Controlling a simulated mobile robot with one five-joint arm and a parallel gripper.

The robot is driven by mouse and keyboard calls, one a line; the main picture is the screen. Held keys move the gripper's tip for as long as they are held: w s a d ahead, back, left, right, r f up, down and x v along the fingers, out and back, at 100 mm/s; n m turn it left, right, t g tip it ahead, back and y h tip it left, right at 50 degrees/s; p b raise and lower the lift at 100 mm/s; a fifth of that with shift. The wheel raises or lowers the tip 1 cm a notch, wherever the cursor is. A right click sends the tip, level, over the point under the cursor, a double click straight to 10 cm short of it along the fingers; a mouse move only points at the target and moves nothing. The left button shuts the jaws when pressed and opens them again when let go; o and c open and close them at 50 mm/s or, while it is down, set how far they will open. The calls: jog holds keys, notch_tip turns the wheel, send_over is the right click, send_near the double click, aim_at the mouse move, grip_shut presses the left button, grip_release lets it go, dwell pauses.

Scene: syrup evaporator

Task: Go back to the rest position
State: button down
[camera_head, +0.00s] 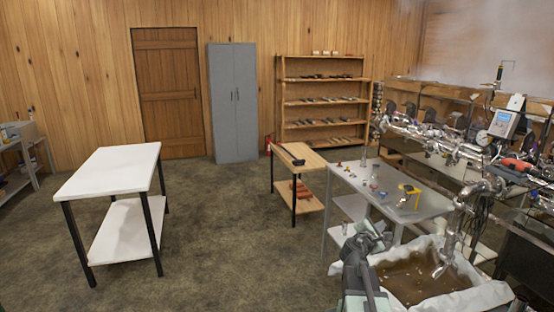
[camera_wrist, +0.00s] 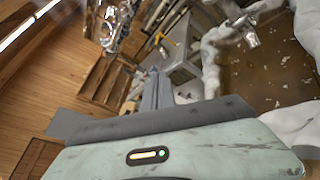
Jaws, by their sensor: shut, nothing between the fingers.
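My arm rises at the bottom of the head view, with my gripper (camera_head: 366,232) at its end, beside the left edge of a white-lined tub (camera_head: 490,296) of brown liquid. In the wrist view my gripper (camera_wrist: 157,82) shows its grey fingers together, with nothing between them. The tub's white lining (camera_wrist: 212,50) and the brown liquid show to the right of the fingers in that view. The fingertips are small and partly hidden in the head view.
A metal table (camera_head: 385,188) with small parts and a yellow tool (camera_head: 408,195) stands beyond the tub. Steel piping (camera_head: 450,145) runs along the right. A wooden cart (camera_head: 298,158) and a white table (camera_head: 112,172) stand farther left. Open floor (camera_head: 225,240) lies between.

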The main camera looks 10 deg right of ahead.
jog(key=s+a+f+m+g+y+p, duration=0.15)
jog(key=a+f+m+y, duration=0.35)
jog(key=a, duration=0.9)
jog(key=s+a+f+m+g+y, duration=0.3)
jog(key=a+f, duration=0.4)
jog(key=a, duration=0.7)
jog(key=s+a+f+m+g+y, duration=0.2)
jog(key=s+a+m, duration=0.2)
jog(key=s+a, duration=0.1)
jog(key=s+a+f+m+g+y, duration=0.3)
jog(key=s+a+m, duration=0.2)
jog(key=s+a, duration=0.1)
jog(key=shift+s+a+f, duration=0.25)
jog(key=shift+s+a, duration=0.05)
jog(key=shift+s, duration=0.3)
jog(key=shift+d, duration=0.1)
